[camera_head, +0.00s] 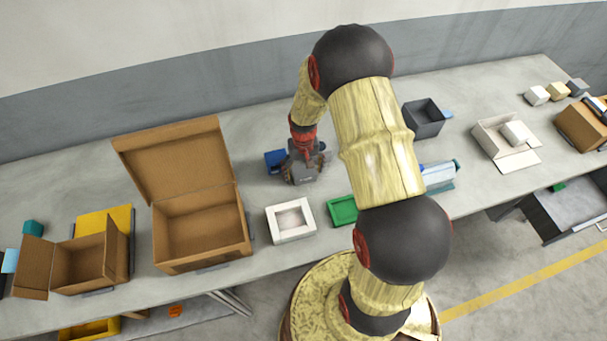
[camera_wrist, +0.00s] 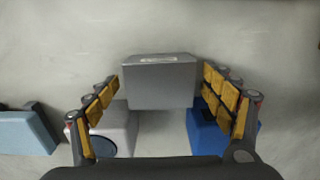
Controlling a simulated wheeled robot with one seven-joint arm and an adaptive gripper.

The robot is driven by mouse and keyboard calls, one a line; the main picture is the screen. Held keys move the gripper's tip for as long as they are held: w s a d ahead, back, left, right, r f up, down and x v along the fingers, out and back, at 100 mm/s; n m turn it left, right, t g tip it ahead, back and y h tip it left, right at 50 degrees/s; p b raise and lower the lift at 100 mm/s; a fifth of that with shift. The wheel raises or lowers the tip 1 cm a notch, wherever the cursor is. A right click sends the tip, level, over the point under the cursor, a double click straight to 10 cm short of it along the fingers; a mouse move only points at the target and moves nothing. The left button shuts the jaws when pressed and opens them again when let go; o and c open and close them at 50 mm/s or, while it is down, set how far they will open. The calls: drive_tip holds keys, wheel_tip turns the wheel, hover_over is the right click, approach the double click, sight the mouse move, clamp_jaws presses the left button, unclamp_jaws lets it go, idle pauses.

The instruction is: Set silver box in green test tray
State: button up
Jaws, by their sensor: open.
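In the wrist view, a silver-grey box (camera_wrist: 160,84) stands on the bench between the two spread fingers of my gripper (camera_wrist: 161,90). There appears to be a gap at each of its sides, and I cannot tell whether the fingers touch it. In the head view, my gripper (camera_head: 303,168) is low over the bench behind the white open tray, and the silver box cannot be made out clearly there. The green tray (camera_head: 342,210) lies right of the white tray in the head view, partly hidden behind my arm.
A blue box (camera_wrist: 208,132) and a whitish box with a dark round opening (camera_wrist: 112,133) sit close beside the silver box. A white tray (camera_head: 291,234) lies in front of my gripper. A large open cardboard box (camera_head: 200,230) stands to the left, a dark grey bin (camera_head: 424,130) to the right.

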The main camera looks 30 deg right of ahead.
sight(303, 171)
drive_tip(key=shift+c, duration=0.5)
drive_tip(key=c, duration=1.3)
drive_tip(key=shift+r, duration=0.15)
drive_tip(key=shift+r, duration=0.45)
wheel_tip(303, 171, up, 2)
drive_tip(key=shift+r, duration=0.25)
drive_tip(key=s+a+r, duration=0.1)
drive_tip(key=s+r, duration=0.2)
drive_tip(key=s, duration=0.1)
drive_tip(key=s+a+r+p, duration=0.1)
drive_tip(key=s+r, duration=0.2)
drive_tip(key=s, duration=0.2)
drive_tip(key=s+a+r+p, duration=0.1)
drive_tip(key=s+r, duration=0.2)
drive_tip(key=s, duration=0.1)
drive_tip(key=shift+s+a+r, duration=0.1)
drive_tip(key=shift+s+r, duration=0.15)
drive_tip(key=shift+s, duration=0.1)
